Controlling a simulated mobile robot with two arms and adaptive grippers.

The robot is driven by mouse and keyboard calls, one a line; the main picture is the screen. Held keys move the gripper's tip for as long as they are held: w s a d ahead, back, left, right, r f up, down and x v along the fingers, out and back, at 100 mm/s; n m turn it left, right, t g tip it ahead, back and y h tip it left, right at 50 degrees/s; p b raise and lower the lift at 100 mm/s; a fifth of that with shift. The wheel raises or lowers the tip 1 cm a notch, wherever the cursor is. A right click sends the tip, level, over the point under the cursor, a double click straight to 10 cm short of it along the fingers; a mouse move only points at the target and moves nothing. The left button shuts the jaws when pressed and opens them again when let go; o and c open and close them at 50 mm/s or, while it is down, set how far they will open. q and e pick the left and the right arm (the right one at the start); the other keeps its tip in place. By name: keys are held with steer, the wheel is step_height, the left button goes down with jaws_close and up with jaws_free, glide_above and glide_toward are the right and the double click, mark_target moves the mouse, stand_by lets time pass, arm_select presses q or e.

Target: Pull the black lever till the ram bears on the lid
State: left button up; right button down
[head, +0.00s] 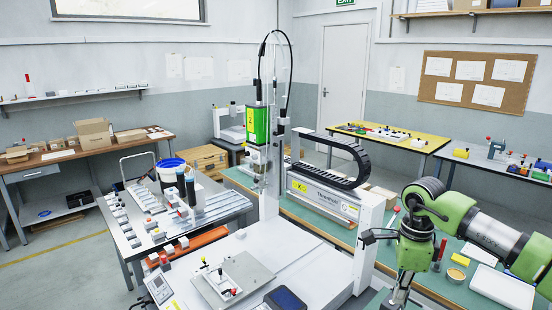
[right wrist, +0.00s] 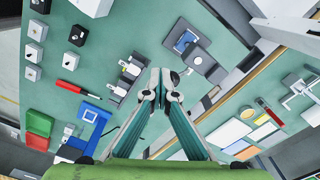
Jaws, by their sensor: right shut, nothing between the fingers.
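My right gripper (head: 396,300) points down at the right of the gantry machine in the head view, below my green wrist; its tips are near the lower edge. In the right wrist view its two fingers (right wrist: 158,76) are together with nothing between them. A grey device with a blue square (right wrist: 187,41) and a dark arm-like part lies to the upper right of the fingertips, apart from them. I cannot tell whether it includes the black lever, the ram or the lid. My left gripper is not in view.
The white gantry machine (head: 270,255) with a green screwdriver unit (head: 257,124) fills the middle. In the right wrist view, a red-handled tool (right wrist: 68,87), small white blocks (right wrist: 38,31) and a blue holder (right wrist: 90,115) lie on the green bench (right wrist: 115,60). A white tray (head: 503,289) stands at right.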

steer(key=shift+d+f, duration=0.1)
stand_by(0.3)
step_height(320, 180, up, 7)
steer(key=p, duration=0.4)
stand_by(0.5)
